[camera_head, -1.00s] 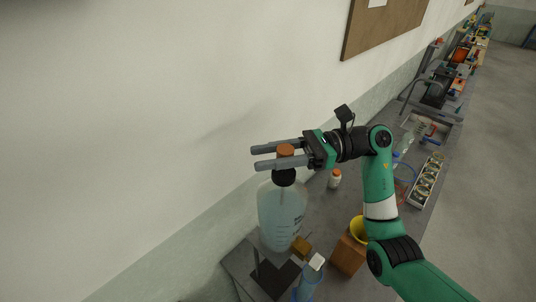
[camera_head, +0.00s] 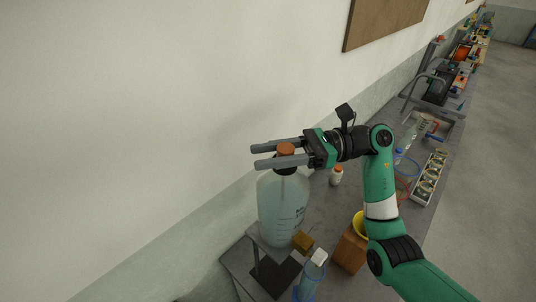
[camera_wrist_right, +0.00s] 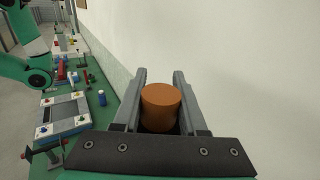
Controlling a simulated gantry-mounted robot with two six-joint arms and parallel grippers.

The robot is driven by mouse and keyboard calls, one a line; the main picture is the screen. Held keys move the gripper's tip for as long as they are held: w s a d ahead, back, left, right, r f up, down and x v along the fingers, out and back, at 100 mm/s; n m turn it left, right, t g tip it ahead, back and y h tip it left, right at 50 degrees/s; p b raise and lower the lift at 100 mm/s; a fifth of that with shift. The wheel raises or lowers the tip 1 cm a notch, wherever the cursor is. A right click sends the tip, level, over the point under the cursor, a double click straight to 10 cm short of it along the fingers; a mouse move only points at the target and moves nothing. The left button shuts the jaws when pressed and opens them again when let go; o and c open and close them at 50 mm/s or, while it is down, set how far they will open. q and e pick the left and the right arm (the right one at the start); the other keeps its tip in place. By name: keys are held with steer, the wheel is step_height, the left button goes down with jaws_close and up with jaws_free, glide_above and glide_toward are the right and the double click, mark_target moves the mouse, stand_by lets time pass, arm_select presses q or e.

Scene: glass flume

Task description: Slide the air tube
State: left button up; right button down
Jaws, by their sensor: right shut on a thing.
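A large clear bottle (camera_head: 283,212) with pale bluish liquid stands upright on the bench by the wall. Its black cap (camera_head: 286,171) shows just below my fingers. The air tube's orange-brown top (camera_head: 285,149) sits close above the cap. My right gripper (camera_head: 277,155) reaches in level from the right and is shut on this top, one finger on each side. In the right wrist view the orange top (camera_wrist_right: 161,104) is between the two grey fingers. The tube inside the bottle is hard to make out. My left gripper is not in view.
Near the bottle are a small brown block (camera_head: 302,241), a clear cylinder (camera_head: 309,277) and a wooden block with a yellow funnel (camera_head: 358,224). A small white bottle (camera_head: 336,176) stands behind. The wall is close on the left.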

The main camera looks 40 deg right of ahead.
steer(key=shift+c, duration=2.2)
jaws_free()
steer(key=shift+f, duration=0.2)
steer(key=b+v, duration=0.2)
steer(key=v, duration=0.9)
steer(key=shift+s+d+b, duration=0.2)
steer(key=shift+d+b, duration=0.05)
steer(key=shift+b, duration=0.05)
